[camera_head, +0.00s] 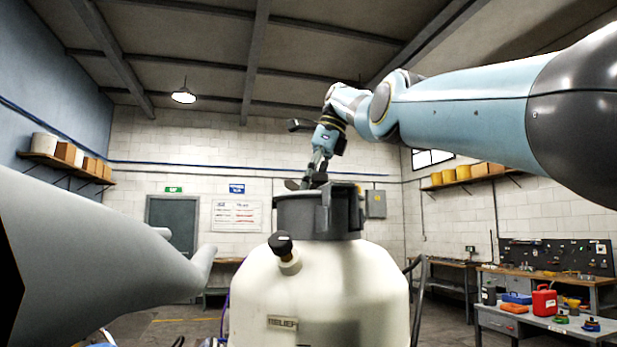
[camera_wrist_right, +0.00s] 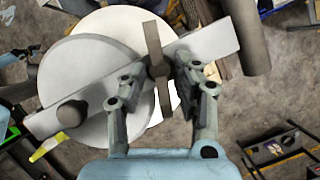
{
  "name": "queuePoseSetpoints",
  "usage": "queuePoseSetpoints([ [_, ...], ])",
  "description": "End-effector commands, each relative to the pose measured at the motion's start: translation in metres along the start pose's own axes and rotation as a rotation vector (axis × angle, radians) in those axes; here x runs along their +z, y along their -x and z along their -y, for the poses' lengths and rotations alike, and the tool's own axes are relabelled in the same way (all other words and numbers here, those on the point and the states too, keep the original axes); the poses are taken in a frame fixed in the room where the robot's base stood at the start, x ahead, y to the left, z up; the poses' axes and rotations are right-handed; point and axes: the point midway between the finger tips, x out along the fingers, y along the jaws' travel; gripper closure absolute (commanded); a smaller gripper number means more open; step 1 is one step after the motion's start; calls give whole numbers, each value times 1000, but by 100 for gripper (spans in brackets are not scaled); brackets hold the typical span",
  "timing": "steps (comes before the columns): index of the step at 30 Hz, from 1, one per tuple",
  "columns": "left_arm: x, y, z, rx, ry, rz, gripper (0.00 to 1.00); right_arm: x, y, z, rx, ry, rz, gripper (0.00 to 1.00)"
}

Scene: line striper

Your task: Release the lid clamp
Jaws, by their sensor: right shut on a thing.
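A cream tank (camera_head: 330,290) stands in front of me with a dark grey collar and lid (camera_head: 300,212) on top. In the right wrist view, a grey clamp bar (camera_wrist_right: 205,50) lies across the round lid (camera_wrist_right: 75,85), with a knob (camera_wrist_right: 72,111) at its left end. A dark T-shaped clamp handle (camera_wrist_right: 153,42) stands at the bar's middle. My right gripper (camera_head: 313,172) is above the lid; in the wrist view its fingers (camera_wrist_right: 158,72) are shut on the clamp handle's lower part. The left gripper is not in view.
A black knob (camera_head: 281,243) sticks out of the tank's shoulder. A smooth grey shape (camera_head: 90,265) fills the left foreground. A workbench (camera_head: 550,320) with a red can (camera_head: 544,302) stands at right. A dark cylinder (camera_wrist_right: 249,45) is beside the bar's right end.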

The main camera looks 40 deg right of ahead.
Motion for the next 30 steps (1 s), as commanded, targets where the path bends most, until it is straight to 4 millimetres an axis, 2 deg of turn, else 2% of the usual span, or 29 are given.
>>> queuePoseSetpoints([
  [12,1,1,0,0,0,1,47,0,-1,0,3,6,0,100],
  [13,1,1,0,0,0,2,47,0,-1,0,3,6,0,67],
  [18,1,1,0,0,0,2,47,0,0,0,3,6,0,47],
  [26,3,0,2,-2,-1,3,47,0,0,0,1,4,0,47],
  [30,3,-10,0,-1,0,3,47,-1,-3,0,-14,-30,1,47],
])
